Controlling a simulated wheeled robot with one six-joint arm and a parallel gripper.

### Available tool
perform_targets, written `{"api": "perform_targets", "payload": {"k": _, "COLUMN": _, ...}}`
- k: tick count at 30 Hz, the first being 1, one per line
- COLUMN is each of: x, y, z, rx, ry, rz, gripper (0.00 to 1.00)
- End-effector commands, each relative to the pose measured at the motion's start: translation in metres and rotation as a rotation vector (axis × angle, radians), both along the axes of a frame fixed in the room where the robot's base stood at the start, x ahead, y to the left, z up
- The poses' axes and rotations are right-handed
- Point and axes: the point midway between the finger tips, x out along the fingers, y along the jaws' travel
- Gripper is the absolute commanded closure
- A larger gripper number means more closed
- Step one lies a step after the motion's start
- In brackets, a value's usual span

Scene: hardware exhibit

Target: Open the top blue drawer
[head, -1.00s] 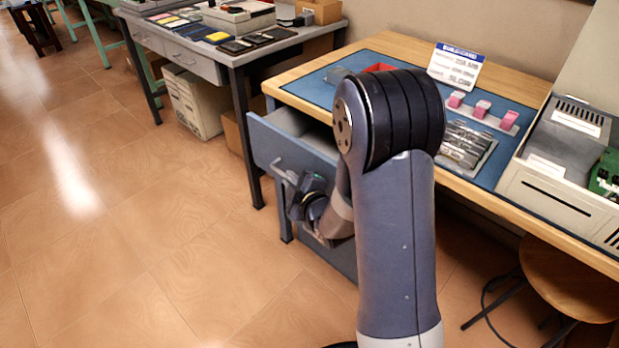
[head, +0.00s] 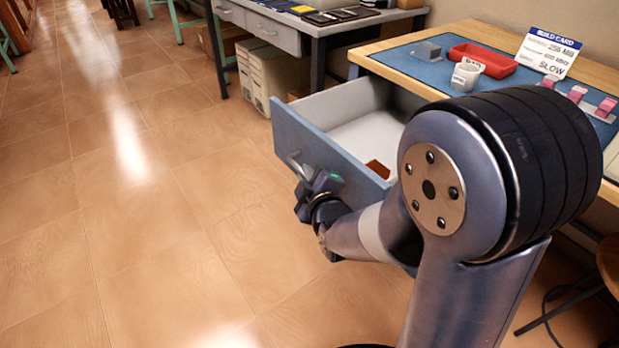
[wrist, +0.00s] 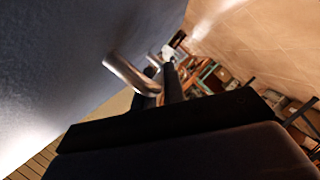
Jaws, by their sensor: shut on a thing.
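The top blue drawer (head: 318,140) is pulled well out from under the wooden workbench in the head view. Its pale inside shows, with a small red-brown thing (head: 378,169) lying in it. The metal handle (head: 294,162) is on the drawer front. My gripper (head: 303,188) is at the handle and shut on it. In the wrist view the curved handle (wrist: 130,76) runs from the blue front to between the dark fingers of my gripper (wrist: 165,85). My arm hides the right part of the drawer and what is below it.
The tiled floor (head: 140,210) at left is clear.

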Motion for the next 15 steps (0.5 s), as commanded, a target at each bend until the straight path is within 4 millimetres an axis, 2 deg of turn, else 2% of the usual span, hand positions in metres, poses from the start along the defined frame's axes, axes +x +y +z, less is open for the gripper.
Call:
{"api": "perform_targets", "payload": {"k": 13, "x": -0.0004, "y": 0.0001, "z": -0.0008, "rx": 0.000, "ry": 0.003, "rz": -0.001, "gripper": 1.00}}
{"api": "perform_targets", "payload": {"k": 14, "x": -0.0004, "y": 0.0001, "z": -0.0007, "rx": 0.000, "ry": 0.003, "rz": -0.001, "gripper": 0.88}}
{"api": "perform_targets", "payload": {"k": 15, "x": -0.0003, "y": 0.0002, "z": -0.0007, "rx": 0.000, "ry": 0.003, "rz": -0.001, "gripper": 0.84}}
